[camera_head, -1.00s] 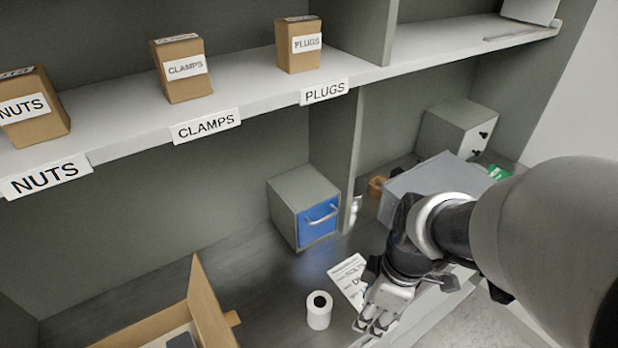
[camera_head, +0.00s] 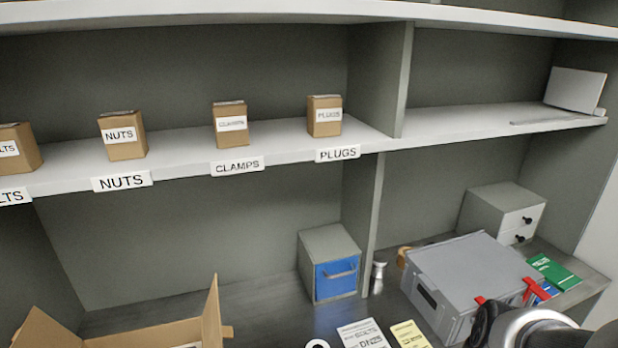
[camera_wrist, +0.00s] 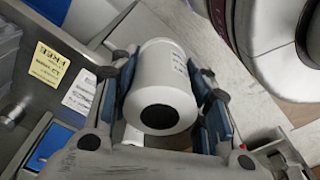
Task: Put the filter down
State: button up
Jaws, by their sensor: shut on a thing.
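The filter (camera_wrist: 162,72) is a white cylinder with small print and a dark round hole in the end towards my wrist camera. My gripper (camera_wrist: 167,88) is shut on it, with one blue-grey finger along each side. The far end of the filter is out of clear sight, so I cannot tell whether it touches anything. In the head view the gripper is below the picture. A white ring-shaped top (camera_head: 318,344) is cut off there by the bottom edge; I cannot tell whether it is the held filter.
A white sheet (camera_head: 362,336) and a yellow note (camera_head: 409,335) lie on the counter. Behind are a blue-fronted drawer box (camera_head: 336,279) and a grey bin (camera_head: 470,275). An open cardboard box (camera_head: 212,318) is at left. Bare counter (camera_head: 262,312) lies between that box and the drawer box.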

jog(key=w+a+f+m, duration=0.2)
jog(key=w+m, duration=0.1)
jog(key=w, duration=0.2)
jog(key=w+a+f+m, duration=0.2)
jog(key=w+f+m, duration=0.1)
jog(key=w, duration=0.2)
jog(key=w+a+f+m+h, duration=0.1)
jog(key=w+a+f+m, duration=0.1)
jog(key=w, duration=0.4)
jog(key=shift+f+m, duration=0.25)
jog(key=shift+m, duration=0.15)
jog(key=shift+w+a+f+m, duration=0.25)
jog(key=shift+m, duration=0.05)
jog(key=shift+s, duration=0.1)
